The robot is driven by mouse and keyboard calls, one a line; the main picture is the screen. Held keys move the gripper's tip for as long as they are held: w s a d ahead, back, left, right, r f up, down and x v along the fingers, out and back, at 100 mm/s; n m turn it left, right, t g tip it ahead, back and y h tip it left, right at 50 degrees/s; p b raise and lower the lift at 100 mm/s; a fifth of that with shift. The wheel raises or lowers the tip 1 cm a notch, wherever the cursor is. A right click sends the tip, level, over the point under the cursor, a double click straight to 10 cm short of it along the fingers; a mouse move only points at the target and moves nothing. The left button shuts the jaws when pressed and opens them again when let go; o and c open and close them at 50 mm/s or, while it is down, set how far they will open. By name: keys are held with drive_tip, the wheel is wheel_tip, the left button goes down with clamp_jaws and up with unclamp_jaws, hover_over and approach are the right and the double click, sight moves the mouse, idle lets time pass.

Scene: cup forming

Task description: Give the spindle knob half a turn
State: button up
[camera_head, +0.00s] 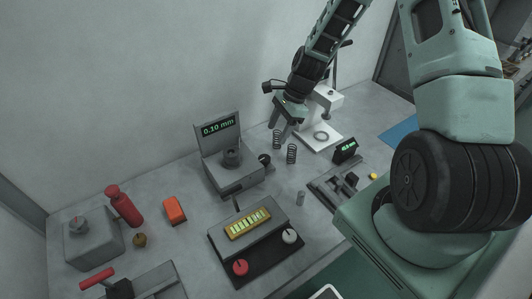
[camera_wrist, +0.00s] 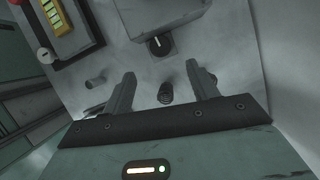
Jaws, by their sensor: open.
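The spindle knob (camera_head: 265,158) is a small dark round knob on the right side of the grey gauge unit (camera_head: 235,183), whose display reads 0.10 mm. In the wrist view the knob (camera_wrist: 160,44) is black with a short white mark, beyond my fingertips. The grey unit (camera_wrist: 160,15) shows at the top there. My gripper (camera_head: 284,129) is open and empty, to the upper right of the knob and apart from it. Its two fingers show in the wrist view (camera_wrist: 161,75), with a gap between them.
Two dark coil springs (camera_head: 276,139) (camera_head: 291,154) stand below my gripper; one spring (camera_wrist: 165,92) shows between the fingers. A white stand (camera_head: 320,137) with a ring is close on the right. A small metal cylinder (camera_head: 300,198) and a black fixture (camera_head: 341,186) stand in front.

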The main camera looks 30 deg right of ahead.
sight(265, 158)
drive_tip(key=p+x, duration=0.2)
drive_tip(key=x, duration=0.9)
drive_tip(key=shift+d, duration=0.1)
drive_tip(key=c, duration=1)
